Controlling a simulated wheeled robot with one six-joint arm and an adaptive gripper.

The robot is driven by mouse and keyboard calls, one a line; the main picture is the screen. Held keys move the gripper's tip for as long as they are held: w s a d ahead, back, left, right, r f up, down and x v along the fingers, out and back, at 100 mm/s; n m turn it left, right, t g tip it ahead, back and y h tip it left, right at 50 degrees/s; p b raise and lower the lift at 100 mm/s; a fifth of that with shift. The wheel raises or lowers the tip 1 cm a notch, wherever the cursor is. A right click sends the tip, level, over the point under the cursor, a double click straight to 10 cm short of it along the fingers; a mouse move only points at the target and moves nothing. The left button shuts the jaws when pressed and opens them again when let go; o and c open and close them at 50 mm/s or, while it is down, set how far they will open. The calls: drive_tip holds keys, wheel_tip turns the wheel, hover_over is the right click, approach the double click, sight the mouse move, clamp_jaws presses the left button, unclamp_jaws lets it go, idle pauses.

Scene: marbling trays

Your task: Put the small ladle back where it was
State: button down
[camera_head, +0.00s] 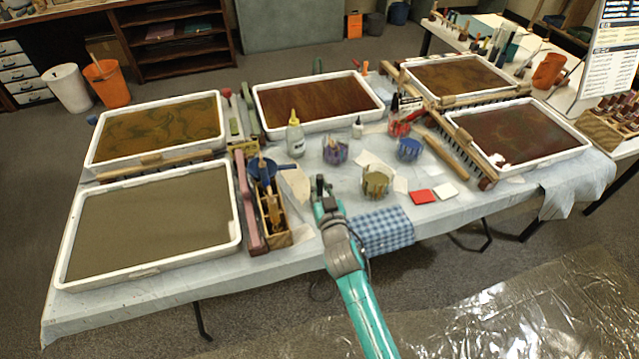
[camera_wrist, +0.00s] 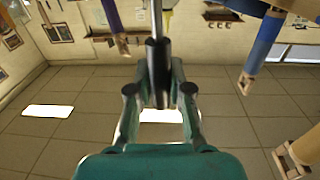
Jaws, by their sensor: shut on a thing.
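My gripper (camera_head: 322,190) is over the front part of the cloth-covered table, just right of the wooden holder. In the wrist view my gripper (camera_wrist: 159,95) is shut on the dark handle of the small ladle (camera_wrist: 157,58). A thin shiny shaft runs from the handle to the top edge of that view, and the ladle's bowl is not clearly seen. In the head view the held ladle is too small to make out. A wooden holder (camera_head: 284,238) with upright tools stands left of my gripper, and a blue vessel (camera_head: 262,168) shows at its back end.
Cups of paint, such as the olive one (camera_head: 376,184) and the blue one (camera_head: 409,149), stand right of my gripper. A white bottle (camera_head: 295,138) is behind it. Large trays, including the grey-filled one (camera_head: 236,236), surround this area.

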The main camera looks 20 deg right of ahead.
drive_tip(key=shift+f, duration=0.15)
drive_tip(key=c, duration=1.1)
unclamp_jaws()
drive_tip(key=shift+s, duration=0.1)
drive_tip(key=s, duration=1.1)
drive_tip(key=shift+s+a, duration=0.35)
drive_tip(key=shift+s, duration=0.05)
